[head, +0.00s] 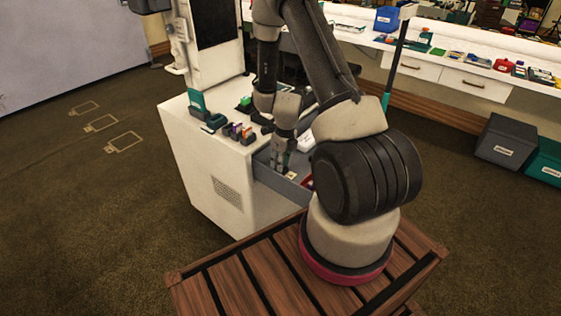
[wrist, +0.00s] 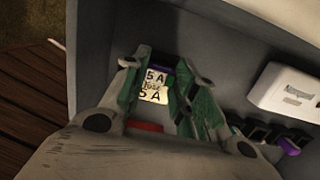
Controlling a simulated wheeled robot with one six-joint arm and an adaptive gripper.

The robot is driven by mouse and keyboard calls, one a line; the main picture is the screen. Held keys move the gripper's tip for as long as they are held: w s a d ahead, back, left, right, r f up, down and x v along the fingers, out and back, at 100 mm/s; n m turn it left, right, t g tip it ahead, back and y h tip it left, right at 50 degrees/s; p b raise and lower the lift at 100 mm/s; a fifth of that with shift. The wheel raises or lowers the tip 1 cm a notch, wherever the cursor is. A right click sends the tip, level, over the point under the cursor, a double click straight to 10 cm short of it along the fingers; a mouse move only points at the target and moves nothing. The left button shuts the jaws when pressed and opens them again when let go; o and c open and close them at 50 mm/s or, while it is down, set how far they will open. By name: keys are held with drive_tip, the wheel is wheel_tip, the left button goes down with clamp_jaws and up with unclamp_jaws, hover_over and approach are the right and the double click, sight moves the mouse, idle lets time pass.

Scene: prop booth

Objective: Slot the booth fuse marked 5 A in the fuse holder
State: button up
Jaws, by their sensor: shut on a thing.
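My gripper (head: 281,166) reaches down into an open grey drawer (head: 268,178) of the white cabinet. In the wrist view its green-padded fingers (wrist: 160,100) are closed around a small fuse (wrist: 154,78) with a pale label reading 5 A and a purple end. A second 5 A marking shows just below the first; I cannot tell whether it is on the same piece.
In the wrist view a white labelled box (wrist: 288,92) and several dark pieces, one purple-marked (wrist: 287,146), lie right of the fingers. A red piece (wrist: 145,127) shows below the fuse. The drawer walls are close around my gripper. A teal item (head: 197,101) stands on the cabinet.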

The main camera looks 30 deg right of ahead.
drive_tip(key=shift+f, duration=0.35)
idle(0.3)
drive_tip(key=o, duration=0.8)
drive_tip(key=shift+o, duration=0.2)
drive_tip(key=shift+r, duration=0.1)
drive_tip(key=shift+r, duration=3.45)
